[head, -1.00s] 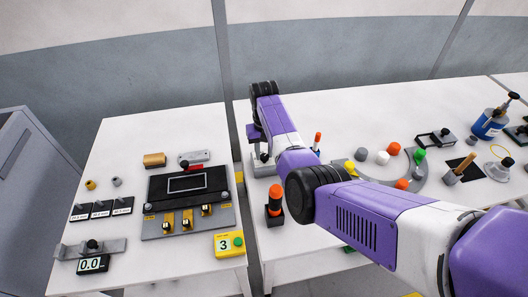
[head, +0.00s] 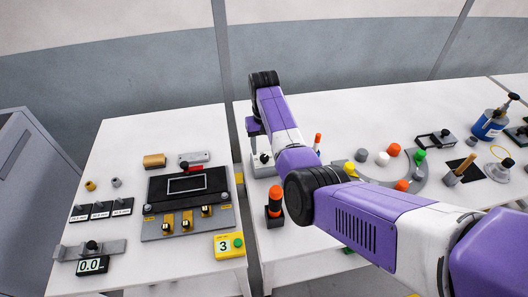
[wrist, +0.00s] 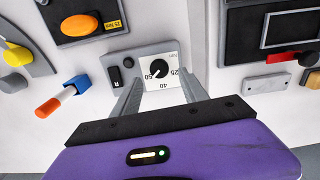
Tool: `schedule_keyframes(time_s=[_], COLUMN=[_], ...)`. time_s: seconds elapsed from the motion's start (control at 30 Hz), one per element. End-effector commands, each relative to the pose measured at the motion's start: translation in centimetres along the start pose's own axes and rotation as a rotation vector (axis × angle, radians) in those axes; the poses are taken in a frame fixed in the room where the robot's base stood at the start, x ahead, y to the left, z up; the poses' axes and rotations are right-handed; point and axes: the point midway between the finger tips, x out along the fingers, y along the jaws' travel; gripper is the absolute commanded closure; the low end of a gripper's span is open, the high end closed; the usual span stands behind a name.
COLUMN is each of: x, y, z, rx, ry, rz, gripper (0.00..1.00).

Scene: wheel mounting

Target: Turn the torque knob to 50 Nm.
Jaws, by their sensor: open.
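The plate sits on a grey box (wrist: 122,62) with a black rocker switch beside the dial. My gripper (wrist: 160,76) is open, its two fingers apart on either side of the dial in the picture, with nothing between them. In the head view, the box (head: 262,165) shows below my wrist, and the knob is mostly hidden or too small to read.
An orange-capped tool in a black holder (head: 274,207) stands in front of the box. A grey curved tray (head: 420,180) with coloured caps lies to the right. A second table (head: 120,145) stands left across a gap.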

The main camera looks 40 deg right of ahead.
Motion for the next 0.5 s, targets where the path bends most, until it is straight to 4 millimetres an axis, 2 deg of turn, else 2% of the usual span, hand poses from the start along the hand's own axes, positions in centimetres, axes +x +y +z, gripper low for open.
schedule_keyframes(time_s=[0.1, 0.23, 0.5], x=[-1.9, -3.5, -4.5], y=[0.0, 0.0, 0.0], z=[-0.1, -0.1, 0.0], rx=[0.0, 0.0, 0.0], ry=[0.004, 0.002, 0.0], rz=[0.0, 0.0, 0.0], gripper=[0.49, 0.49, 0.49])
